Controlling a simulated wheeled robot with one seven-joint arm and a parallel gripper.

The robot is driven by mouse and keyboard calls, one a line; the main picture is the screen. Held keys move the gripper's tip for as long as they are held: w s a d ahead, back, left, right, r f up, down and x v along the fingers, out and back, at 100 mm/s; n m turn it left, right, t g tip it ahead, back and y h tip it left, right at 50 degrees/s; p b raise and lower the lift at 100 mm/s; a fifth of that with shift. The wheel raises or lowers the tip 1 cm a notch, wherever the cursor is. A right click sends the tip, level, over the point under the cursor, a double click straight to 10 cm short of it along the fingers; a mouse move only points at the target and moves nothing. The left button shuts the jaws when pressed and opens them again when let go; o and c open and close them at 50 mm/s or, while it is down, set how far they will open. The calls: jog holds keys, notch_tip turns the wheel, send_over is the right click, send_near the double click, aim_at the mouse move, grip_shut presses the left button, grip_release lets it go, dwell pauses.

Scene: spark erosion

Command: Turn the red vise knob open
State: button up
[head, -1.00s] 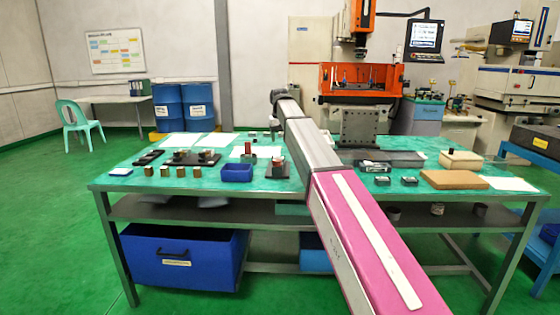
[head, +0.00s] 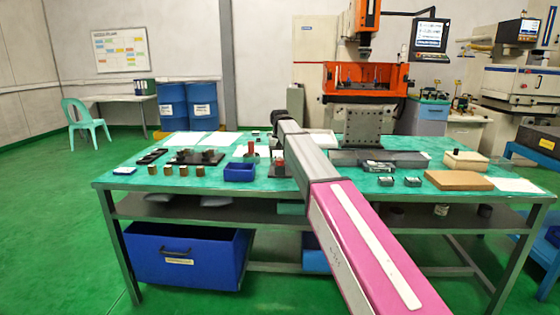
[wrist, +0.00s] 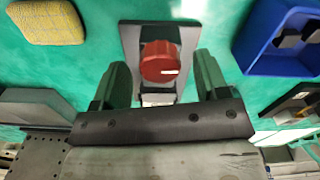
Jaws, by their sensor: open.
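The red knob (wrist: 160,62) is round with a white line on its face, in the upper middle of the wrist view. It sits on a vise with a dark grey plate (wrist: 132,38) and a pale part below the knob. My gripper (wrist: 161,66) is open, with one dark finger on each side of the knob and visible gaps between. I cannot tell how high the fingertips are relative to the knob. My gripper is not clearly visible there.
A blue bin (wrist: 262,62) stands right of the vise in the wrist view; the bin (head: 240,173) is left of it in the head view. A yellow textured pad (wrist: 47,22) lies at upper left. Several small blocks (head: 182,171) stand on the green table.

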jog(key=shift+f, duration=0.45)
jog(key=c, duration=0.9)
jog(key=shift+c, duration=0.2)
